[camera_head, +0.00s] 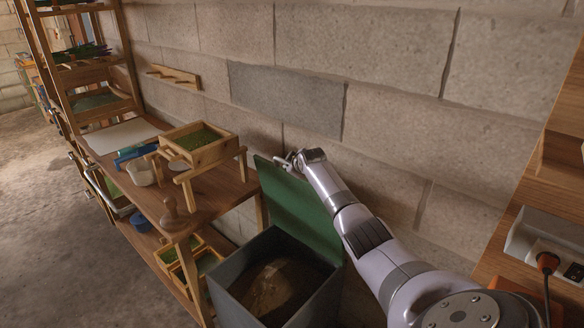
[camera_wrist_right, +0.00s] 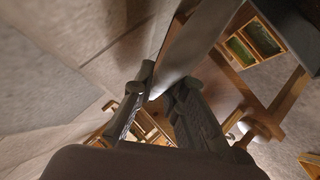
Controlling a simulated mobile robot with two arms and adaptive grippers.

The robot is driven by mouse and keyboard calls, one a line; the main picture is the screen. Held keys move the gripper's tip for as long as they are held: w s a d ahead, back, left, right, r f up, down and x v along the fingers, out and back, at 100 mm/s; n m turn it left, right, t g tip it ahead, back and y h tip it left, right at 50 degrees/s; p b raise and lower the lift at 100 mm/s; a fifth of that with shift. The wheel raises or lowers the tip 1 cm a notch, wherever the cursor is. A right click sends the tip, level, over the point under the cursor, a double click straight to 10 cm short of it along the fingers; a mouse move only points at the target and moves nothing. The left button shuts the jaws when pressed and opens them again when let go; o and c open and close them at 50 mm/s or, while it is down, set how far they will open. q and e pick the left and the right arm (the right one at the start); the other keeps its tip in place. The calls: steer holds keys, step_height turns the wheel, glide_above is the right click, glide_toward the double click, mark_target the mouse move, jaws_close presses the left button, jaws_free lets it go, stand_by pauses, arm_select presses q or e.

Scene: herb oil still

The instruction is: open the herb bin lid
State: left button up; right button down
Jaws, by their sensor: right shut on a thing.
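The herb bin (camera_head: 312,291) is a grey box at the bottom centre of the head view, with brown contents inside. Its green lid (camera_head: 292,208) stands raised, roughly upright at the bin's back, near the block wall. My right gripper (camera_head: 288,162) is at the lid's top edge. In the right wrist view the fingers of my right gripper (camera_wrist_right: 163,88) are on either side of a flat panel, the lid (camera_wrist_right: 190,48), seen nearly edge-on. They are shut on it. My left gripper is not in view.
A wooden table (camera_head: 151,199) stands left of the bin, with a wooden sieve frame (camera_head: 203,150) of green herbs and a small white cup (camera_head: 139,173). The block wall (camera_head: 390,130) is close behind. A wooden counter with a power socket (camera_head: 545,250) is at the right.

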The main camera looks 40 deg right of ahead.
steer(key=c, duration=1.6)
jaws_free()
steer(key=shift+s, duration=0.1)
steer(key=shift+a, duration=0.1)
steer(key=v, duration=1.2)
